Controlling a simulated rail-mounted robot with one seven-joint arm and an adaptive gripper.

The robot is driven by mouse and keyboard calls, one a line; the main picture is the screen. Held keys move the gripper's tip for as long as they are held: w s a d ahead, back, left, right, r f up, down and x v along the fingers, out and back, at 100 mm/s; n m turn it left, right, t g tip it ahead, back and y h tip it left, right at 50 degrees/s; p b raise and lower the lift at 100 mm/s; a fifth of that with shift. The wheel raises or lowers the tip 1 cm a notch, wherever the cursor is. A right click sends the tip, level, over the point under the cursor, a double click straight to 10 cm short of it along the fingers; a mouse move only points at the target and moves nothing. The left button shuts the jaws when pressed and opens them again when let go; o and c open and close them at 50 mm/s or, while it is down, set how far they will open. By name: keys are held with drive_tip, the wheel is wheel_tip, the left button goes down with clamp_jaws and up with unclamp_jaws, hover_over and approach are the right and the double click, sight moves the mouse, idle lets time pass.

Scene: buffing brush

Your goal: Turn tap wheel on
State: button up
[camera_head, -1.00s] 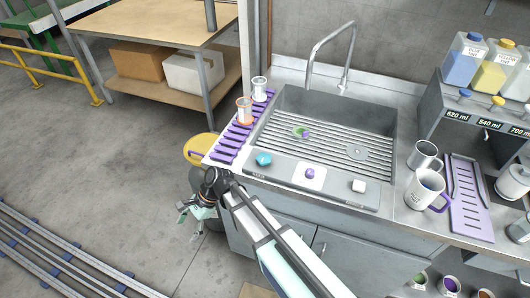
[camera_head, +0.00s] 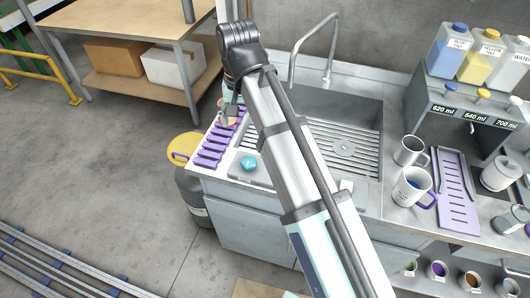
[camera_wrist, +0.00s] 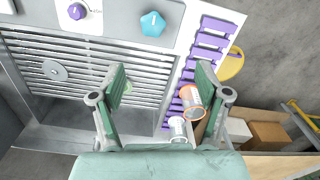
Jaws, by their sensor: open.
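A teal five-sided knob (camera_head: 249,162) sits on the sink's front ledge; it also shows at the top of the wrist view (camera_wrist: 153,23). A purple knob (camera_wrist: 76,11) is left of it there, hidden by my arm in the head view. A white square knob (camera_head: 346,185) shows beside my arm. Which one is the tap wheel I cannot tell. The grey tap (camera_head: 328,42) arches over the sink's back. My gripper (camera_wrist: 162,78) is open and empty above the sink's left side and the purple rack, apart from the knobs. My arm mostly hides it in the head view.
An orange-ringed cup (camera_wrist: 190,97) and a white cup (camera_wrist: 178,128) stand on the purple slatted rack (camera_wrist: 213,35), near my right finger. A small green item in the sink is partly behind my left finger. Mugs (camera_head: 413,187) stand on the right counter.

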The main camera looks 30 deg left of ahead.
sight(249, 161)
drive_tip(key=f+p, duration=0.1)
drive_tip(key=f, duration=0.4)
drive_tip(key=f+p, duration=0.1)
drive_tip(key=f, duration=0.4)
drive_tip(key=d+f+p, duration=0.1)
drive_tip(key=f, duration=0.5)
drive_tip(key=shift+w+p, duration=0.25)
drive_tip(key=shift+p, duration=0.15)
drive_tip(key=shift+c, duration=0.3)
drive_tip(key=c, duration=1.1)
